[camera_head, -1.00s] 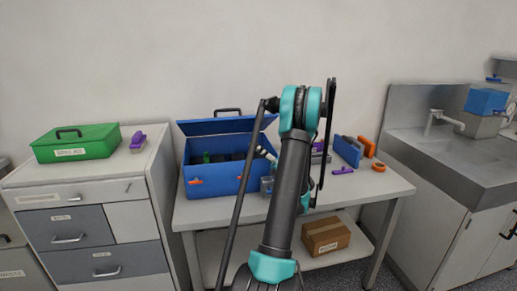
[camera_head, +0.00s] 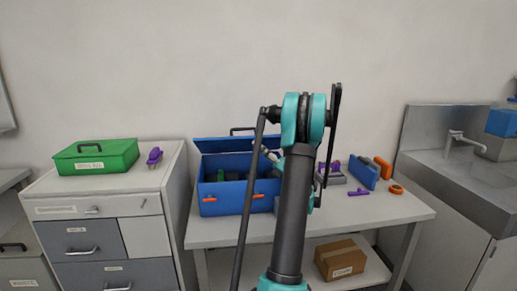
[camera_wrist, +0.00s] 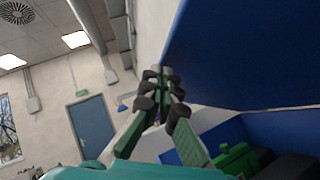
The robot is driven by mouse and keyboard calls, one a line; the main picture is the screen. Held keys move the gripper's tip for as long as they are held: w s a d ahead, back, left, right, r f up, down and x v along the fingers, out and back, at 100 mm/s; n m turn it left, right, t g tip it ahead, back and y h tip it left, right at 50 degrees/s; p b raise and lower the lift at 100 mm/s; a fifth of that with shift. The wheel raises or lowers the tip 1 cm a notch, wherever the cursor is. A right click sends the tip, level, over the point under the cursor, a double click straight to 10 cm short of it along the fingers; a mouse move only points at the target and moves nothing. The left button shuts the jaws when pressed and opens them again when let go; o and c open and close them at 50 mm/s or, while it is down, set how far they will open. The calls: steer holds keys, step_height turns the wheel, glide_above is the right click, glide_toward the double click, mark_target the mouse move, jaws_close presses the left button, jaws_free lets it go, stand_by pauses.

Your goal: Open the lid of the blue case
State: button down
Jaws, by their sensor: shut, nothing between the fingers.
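The blue case (camera_head: 222,198) stands on the white table, with two orange latches on its front. Its lid (camera_head: 222,145) is raised at the back, and dark contents and a green item show inside. A dark handle shows behind the lid's top edge. In the wrist view the lid (camera_wrist: 250,55) fills the upper right as a large blue panel. My gripper (camera_wrist: 162,85) is shut and empty beside the lid; I cannot tell whether it touches it. In the head view my arm hides the case's right end and most of the gripper.
A green case (camera_head: 97,160) and a purple tool (camera_head: 154,156) sit on the drawer cabinet at left. Right of my arm are a blue bin (camera_head: 363,174), an orange ring (camera_head: 397,189) and a purple item (camera_head: 358,192). A cardboard box (camera_head: 340,258) lies on the lower shelf.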

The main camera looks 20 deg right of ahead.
steer(key=shift+r, duration=0.1)
steer(key=w+r+m+h, duration=0.1)
steer(key=r, duration=0.1)
steer(key=w+r+m+h, duration=0.1)
steer(key=r+m, duration=0.1)
steer(key=w+d+r+m+t+h, duration=0.1)
steer(key=w+r, duration=0.1)
steer(key=shift+r+m+h, duration=0.25)
steer(key=shift+m+h, duration=0.05)
steer(key=w+d+r, duration=0.2)
steer(key=w+r, duration=0.1)
steer(key=w, duration=0.4)
steer(key=w+d+r, duration=0.2)
steer(key=w+r, duration=0.2)
steer(key=w, duration=0.4)
steer(key=w+d+r, duration=0.2)
steer(key=w+r, duration=0.1)
steer(key=w, duration=0.5)
steer(key=shift+d+r, duration=0.3)
steer(key=shift+d, duration=0.1)
